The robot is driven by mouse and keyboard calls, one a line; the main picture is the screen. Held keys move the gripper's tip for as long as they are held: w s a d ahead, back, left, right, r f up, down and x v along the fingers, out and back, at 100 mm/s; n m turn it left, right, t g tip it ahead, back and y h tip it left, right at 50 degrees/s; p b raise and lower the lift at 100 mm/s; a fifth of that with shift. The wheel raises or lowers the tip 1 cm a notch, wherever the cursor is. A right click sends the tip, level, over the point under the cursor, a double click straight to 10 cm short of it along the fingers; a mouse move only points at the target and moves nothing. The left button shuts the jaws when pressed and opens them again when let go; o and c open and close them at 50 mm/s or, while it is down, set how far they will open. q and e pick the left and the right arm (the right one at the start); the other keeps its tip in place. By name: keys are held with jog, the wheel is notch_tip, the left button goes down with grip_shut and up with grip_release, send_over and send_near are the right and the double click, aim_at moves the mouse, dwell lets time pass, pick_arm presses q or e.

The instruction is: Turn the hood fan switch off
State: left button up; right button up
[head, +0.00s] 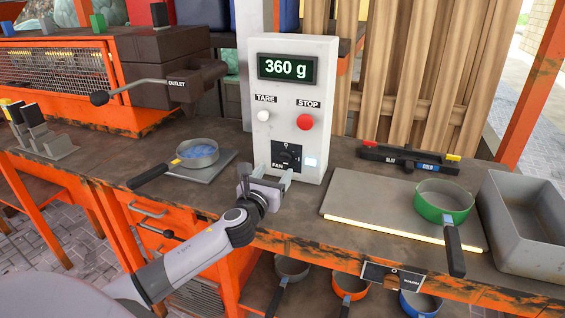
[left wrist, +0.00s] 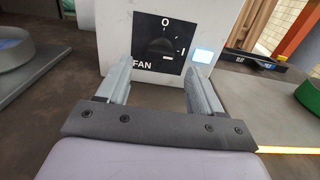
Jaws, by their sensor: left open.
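The fan switch (head: 287,157) is a dark rotary knob on a black square plate low on the front of a white control box (head: 250,90). In the left wrist view the fan switch (left wrist: 160,46) has "O" above it, "I" to its right and "FAN" at lower left; I cannot tell for sure which mark it points at. My left gripper (head: 267,173) is open and empty, just in front of the plate and slightly below the knob. In the left wrist view the fingers of the left gripper (left wrist: 160,68) stand either side of the plate's lower part, apart from the knob. My right gripper is not in view.
The box has a "360 g" display (head: 286,68), a white TARE knob (head: 263,115) and a red STOP button (head: 305,122). A pan with blue contents (head: 198,153) stands left on a scale plate. A green pan (head: 443,200) and grey bin (head: 530,225) are right.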

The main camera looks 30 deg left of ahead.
aim_at(282, 163)
pick_arm(q)
jog(key=shift+x, duration=2.75)
jog(key=c, duration=1.1)
